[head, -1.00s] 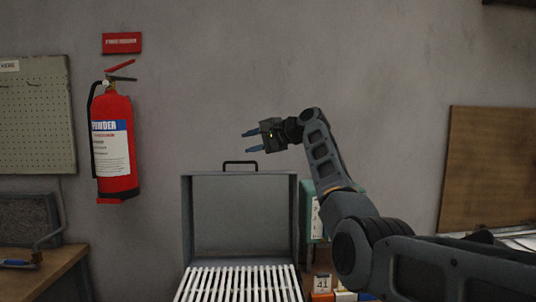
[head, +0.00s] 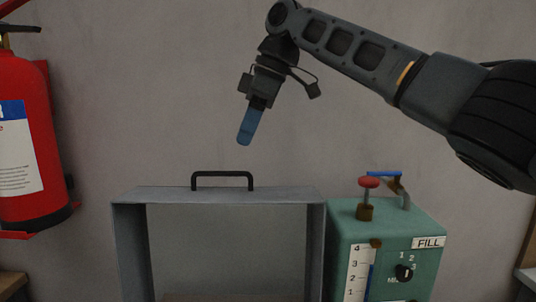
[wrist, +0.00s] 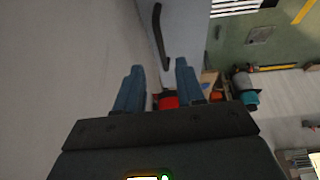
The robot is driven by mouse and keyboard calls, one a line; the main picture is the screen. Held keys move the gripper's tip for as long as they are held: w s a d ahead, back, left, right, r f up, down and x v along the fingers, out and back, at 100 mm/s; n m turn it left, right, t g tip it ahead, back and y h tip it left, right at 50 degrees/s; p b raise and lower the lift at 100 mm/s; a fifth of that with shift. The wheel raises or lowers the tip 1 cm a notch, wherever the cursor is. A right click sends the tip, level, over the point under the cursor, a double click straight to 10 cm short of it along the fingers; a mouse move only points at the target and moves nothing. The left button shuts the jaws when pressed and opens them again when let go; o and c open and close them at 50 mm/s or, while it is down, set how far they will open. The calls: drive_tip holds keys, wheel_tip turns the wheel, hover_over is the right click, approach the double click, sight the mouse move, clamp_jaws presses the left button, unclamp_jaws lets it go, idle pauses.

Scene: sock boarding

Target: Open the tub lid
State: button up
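The tub lid (head: 128,240) is a grey, shallow, box-like frame standing upright, its hollow side facing me in the head view. A black bar handle (head: 222,174) sits on its top edge. My gripper (head: 245,136) hangs above the handle, its blue fingers pointing down and clear of it. In the wrist view the two fingers (wrist: 158,68) are spread apart with nothing held between them. The dark handle (wrist: 160,36) shows beyond them on the grey lid (wrist: 190,25). The tub below the lid is almost wholly out of the head view.
A green machine (head: 430,270) with a red knob, a blue lever and a FILL label stands close to the lid's right. A red fire extinguisher (head: 18,130) hangs on the wall at left. The air around the gripper is free.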

drive_tip(key=shift+f, duration=0.4)
drive_tip(key=shift+p+x, duration=0.55)
drive_tip(key=shift+x, duration=2.85)
drive_tip(key=shift+a, duration=0.1)
clamp_jaws()
